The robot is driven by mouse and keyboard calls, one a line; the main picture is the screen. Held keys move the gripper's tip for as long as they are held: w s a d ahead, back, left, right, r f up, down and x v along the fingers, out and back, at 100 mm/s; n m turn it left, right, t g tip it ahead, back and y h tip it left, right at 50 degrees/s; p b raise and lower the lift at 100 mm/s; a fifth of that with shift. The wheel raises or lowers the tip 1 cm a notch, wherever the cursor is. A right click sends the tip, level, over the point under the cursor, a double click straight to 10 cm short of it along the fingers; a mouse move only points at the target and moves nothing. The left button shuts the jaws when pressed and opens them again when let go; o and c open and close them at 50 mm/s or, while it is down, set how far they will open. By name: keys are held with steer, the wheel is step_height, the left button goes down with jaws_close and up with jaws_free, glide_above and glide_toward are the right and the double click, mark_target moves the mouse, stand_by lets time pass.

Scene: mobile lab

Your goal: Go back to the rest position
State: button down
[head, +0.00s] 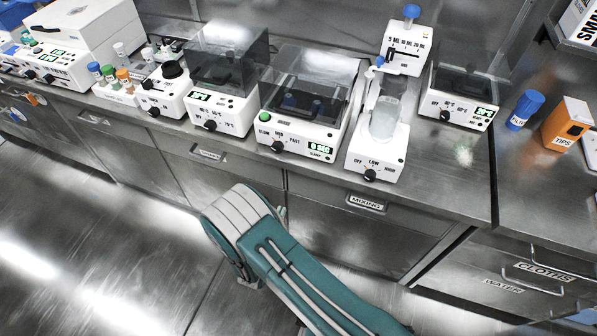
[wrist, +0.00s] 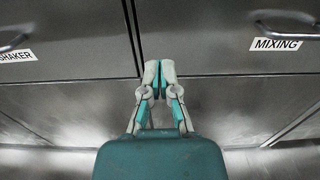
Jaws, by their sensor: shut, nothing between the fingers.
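My gripper (wrist: 158,68) shows in the wrist view, its grey and teal fingers together and nothing between them. It is in front of the steel drawer fronts, by the seam between the drawer labelled SHAKER (wrist: 15,55) and the one labelled MIXING (wrist: 278,44). I cannot tell how far the fingertips are from the fronts.
A steel bench (head: 455,185) carries several white lab devices, including a shaker (head: 300,130) and a mixer (head: 378,145). Open floor (head: 80,240) lies at left.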

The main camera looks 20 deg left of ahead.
steer(key=w+d+r+m+g+h, duration=0.25)
steer(key=d+r+m+h, duration=0.2)
steer(key=r, duration=0.25)
steer(key=w+d+r+m+g+h, duration=0.2)
steer(key=w+d+r+m+h, duration=0.2)
steer(key=d+r+m, duration=0.15)
steer(key=d+r+m+g+h, duration=0.2)
steer(key=d+r+m+g, duration=0.55)
steer(key=d+r, duration=0.55)
steer(key=s+d+r+m+g+y, duration=0.45)
steer(key=s+d+r+m, duration=0.4)
steer(key=d, duration=0.25)
steer(key=s+r+m+t+y, duration=0.2)
steer(key=s+r+m+y, duration=0.1)
steer(key=s+m, duration=0.1)
steer(key=s+d+r+m+t+y, duration=0.1)
steer(key=s+r+m+t+y, duration=0.1)
steer(key=s+r+m+y, duration=0.2)
steer(key=s+m, duration=0.1)
steer(key=s, duration=0.2)
steer(key=shift+s+d+m, duration=0.2)
steer(key=shift+s+m, duration=0.05)
steer(key=shift+m, duration=0.05)
